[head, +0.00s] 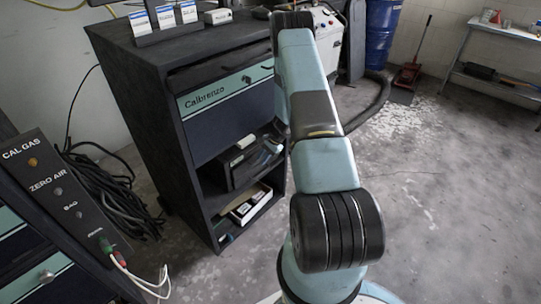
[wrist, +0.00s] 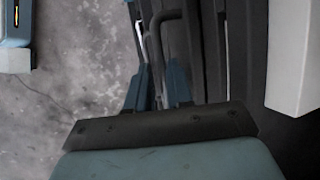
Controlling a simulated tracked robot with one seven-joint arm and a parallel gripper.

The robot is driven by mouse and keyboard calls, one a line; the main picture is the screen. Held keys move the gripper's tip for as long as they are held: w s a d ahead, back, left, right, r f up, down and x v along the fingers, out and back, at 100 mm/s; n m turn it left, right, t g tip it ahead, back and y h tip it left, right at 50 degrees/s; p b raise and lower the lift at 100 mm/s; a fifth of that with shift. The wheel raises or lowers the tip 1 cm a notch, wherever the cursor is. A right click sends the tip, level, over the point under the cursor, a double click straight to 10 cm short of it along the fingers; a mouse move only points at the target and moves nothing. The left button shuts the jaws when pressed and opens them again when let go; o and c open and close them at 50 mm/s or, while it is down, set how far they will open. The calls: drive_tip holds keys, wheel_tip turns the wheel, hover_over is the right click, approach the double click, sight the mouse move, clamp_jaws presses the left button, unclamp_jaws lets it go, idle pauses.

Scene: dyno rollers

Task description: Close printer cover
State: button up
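A dark box-shaped device, which looks like the printer (head: 230,176), sits on the open shelf of the black cabinet, below the blue drawer. A pale item shows at its top. My arm hides its right side, and I cannot make out whether its cover is up or down. My gripper (wrist: 160,80) shows in the wrist view as two blue-teal fingers beyond a dark bar. Dark upright parts and a bent bar lie around the fingertips, and I cannot tell whether they touch. In the head view the gripper is mostly hidden behind my arm, near the shelf's right side.
The black cabinet (head: 140,85) carries display cards (head: 166,17) on top and white boxes (head: 248,205) on its bottom shelf. A CAL GAS panel (head: 55,185) and coiled hoses (head: 105,195) stand at left. A blue drum (head: 382,35) is behind.

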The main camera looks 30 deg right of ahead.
drive_tip(key=shift+d, duration=0.15)
drive_tip(key=shift+d+r, duration=0.1)
drive_tip(key=shift+r, duration=0.05)
drive_tip(key=v, duration=1.3)
drive_tip(key=shift+r, duration=0.2)
drive_tip(key=shift+s, duration=0.15)
